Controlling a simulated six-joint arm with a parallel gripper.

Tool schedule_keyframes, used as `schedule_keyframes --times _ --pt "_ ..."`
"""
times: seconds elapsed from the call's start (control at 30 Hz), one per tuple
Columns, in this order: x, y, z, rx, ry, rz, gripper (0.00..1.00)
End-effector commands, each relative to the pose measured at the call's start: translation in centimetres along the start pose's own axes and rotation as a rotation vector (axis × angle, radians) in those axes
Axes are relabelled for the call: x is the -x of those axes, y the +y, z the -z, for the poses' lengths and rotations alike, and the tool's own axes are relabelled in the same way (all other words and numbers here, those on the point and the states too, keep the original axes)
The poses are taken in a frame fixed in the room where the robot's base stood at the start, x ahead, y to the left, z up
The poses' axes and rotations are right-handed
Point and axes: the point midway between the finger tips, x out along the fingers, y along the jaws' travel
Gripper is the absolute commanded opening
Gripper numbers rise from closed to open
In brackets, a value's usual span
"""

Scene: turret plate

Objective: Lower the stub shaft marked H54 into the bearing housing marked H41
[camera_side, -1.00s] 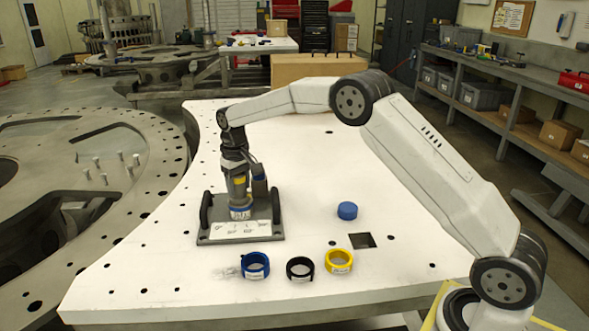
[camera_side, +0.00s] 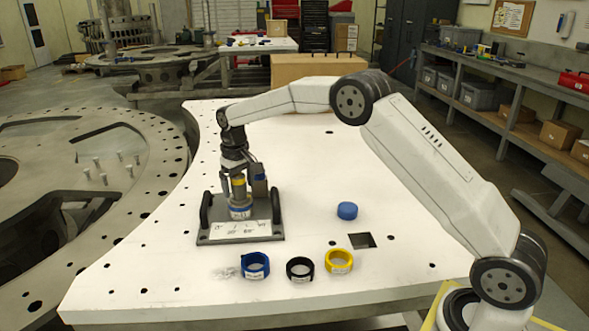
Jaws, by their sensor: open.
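On the grey base plate (camera_side: 215,236), a grey upright cylinder with a yellow band, likely the stub shaft (camera_side: 238,192), stands at a blue-ringed part with a white label, likely the bearing housing (camera_side: 240,212). The marks are too small to read, and how deep the shaft sits cannot be told. My gripper (camera_side: 236,170) is open just above the yellow band, around or close over the shaft's top. A second grey upright cylinder (camera_side: 259,188) stands close on the right.
Blue (camera_side: 255,266), black (camera_side: 299,269) and yellow (camera_side: 339,262) rings lie along the front of the white table (camera_side: 400,270). Black upright handles flank the plate (camera_side: 206,211).

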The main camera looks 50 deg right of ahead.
Motion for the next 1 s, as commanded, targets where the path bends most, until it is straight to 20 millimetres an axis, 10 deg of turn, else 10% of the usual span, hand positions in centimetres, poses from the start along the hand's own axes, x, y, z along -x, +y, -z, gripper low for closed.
schedule_keyframes --times 0.6,1.0 --pt "6.8 0.0 0.1 0.000 0.006 0.000 0.98" --pt "7.7 0.0 0.0 0.000 0.004 0.000 0.98"
